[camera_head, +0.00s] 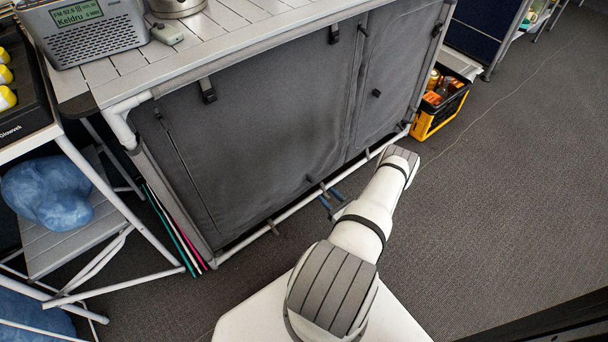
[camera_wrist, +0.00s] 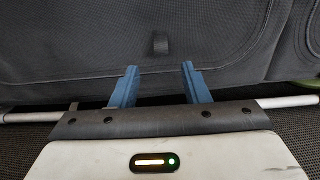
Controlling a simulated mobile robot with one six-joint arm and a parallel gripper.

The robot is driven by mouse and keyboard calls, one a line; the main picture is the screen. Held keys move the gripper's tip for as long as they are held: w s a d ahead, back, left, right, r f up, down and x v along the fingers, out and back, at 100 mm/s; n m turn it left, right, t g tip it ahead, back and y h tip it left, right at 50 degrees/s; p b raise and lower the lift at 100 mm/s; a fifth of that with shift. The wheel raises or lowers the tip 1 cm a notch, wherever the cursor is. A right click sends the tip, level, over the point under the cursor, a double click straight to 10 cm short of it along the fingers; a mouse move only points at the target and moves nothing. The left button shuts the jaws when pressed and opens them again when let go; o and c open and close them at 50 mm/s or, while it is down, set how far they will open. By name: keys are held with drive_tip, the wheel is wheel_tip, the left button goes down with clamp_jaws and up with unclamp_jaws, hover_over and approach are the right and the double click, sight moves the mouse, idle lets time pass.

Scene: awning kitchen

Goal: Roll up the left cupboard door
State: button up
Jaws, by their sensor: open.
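The left cupboard door (camera_head: 265,115) is a wide dark grey fabric panel, hanging down closed over the cupboard front. It fills the upper part of the wrist view (camera_wrist: 80,45). A small dark fabric tab (camera_wrist: 160,43) is on its lower part in the wrist view. My gripper (camera_wrist: 160,66) is open, its two blue fingers pointing at the door. The tab lies beyond and between the fingertips, with nothing held. In the head view my gripper (camera_head: 332,198) is low at the door's bottom edge, partly hidden by my arm.
Straps with dark buckles (camera_head: 207,90) hang at the door's top. A narrower right door (camera_head: 395,70) is beside it. A white frame bar (camera_wrist: 30,117) runs along the bottom. A yellow-black crate (camera_head: 425,125) stands at right. The carpet (camera_head: 510,180) at right is clear.

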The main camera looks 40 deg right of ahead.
sight(314, 182)
drive_tip(key=w+b, duration=0.2)
drive_tip(key=w, duration=0.6)
drive_tip(key=shift+w+a, duration=0.2)
drive_tip(key=shift+c, duration=0.5)
clamp_jaws()
